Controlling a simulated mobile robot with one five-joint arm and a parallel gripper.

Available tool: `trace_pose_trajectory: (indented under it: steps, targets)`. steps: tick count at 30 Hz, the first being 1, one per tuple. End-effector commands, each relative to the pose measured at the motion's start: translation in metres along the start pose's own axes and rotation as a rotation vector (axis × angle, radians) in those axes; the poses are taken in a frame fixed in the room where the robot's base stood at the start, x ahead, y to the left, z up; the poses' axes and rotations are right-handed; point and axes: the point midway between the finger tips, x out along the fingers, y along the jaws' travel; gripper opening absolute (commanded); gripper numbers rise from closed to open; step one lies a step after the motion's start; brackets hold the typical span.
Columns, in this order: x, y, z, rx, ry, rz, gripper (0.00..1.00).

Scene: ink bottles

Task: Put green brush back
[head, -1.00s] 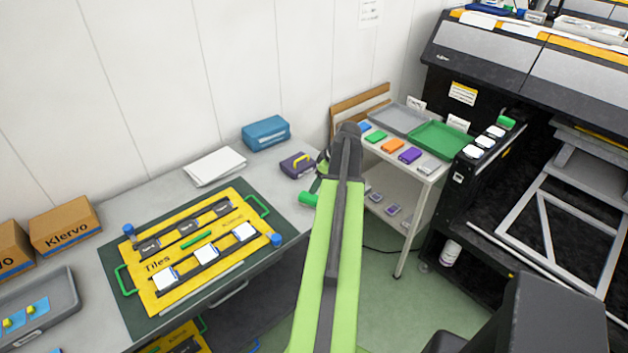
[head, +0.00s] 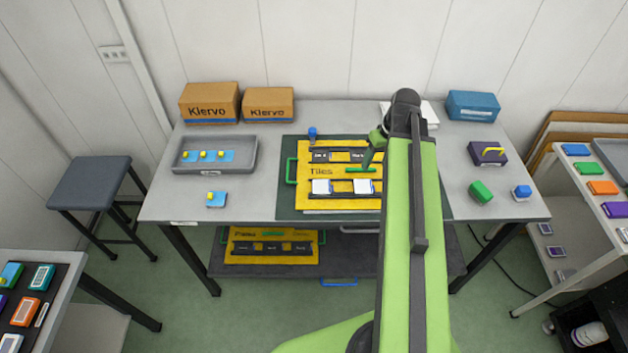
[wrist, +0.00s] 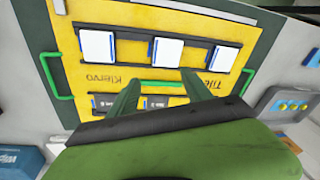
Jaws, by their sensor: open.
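A thin green bar (head: 360,169) lies across the middle of the yellow Tiles board (head: 308,200). I cannot tell for certain which one is the green brush. My gripper (head: 369,160) is above the board, close to the bar. In the wrist view my gripper (wrist: 162,88) is open and empty, and the green bar (wrist: 160,84) shows between its fingertips, seemingly below them. White tiles (wrist: 168,52) sit in a dark rack on the board. My arm hides the board's right part.
A grey tray (head: 250,155) with blue cards stands left of the board. Cardboard boxes (head: 268,105) are behind it. The table's front left is mostly clear.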

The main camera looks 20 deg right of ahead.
Motion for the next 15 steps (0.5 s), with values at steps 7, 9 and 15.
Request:
trace_pose_trajectory:
  steps: [7, 9, 15]
  targets:
    - [0.026, -0.196, -0.01, 0.014, -0.105, 0.076, 0.58]
    - [0.029, -0.224, -0.007, 0.023, -0.115, 0.096, 0.58]
    - [0.032, -0.247, -0.003, 0.038, -0.122, 0.117, 0.58]
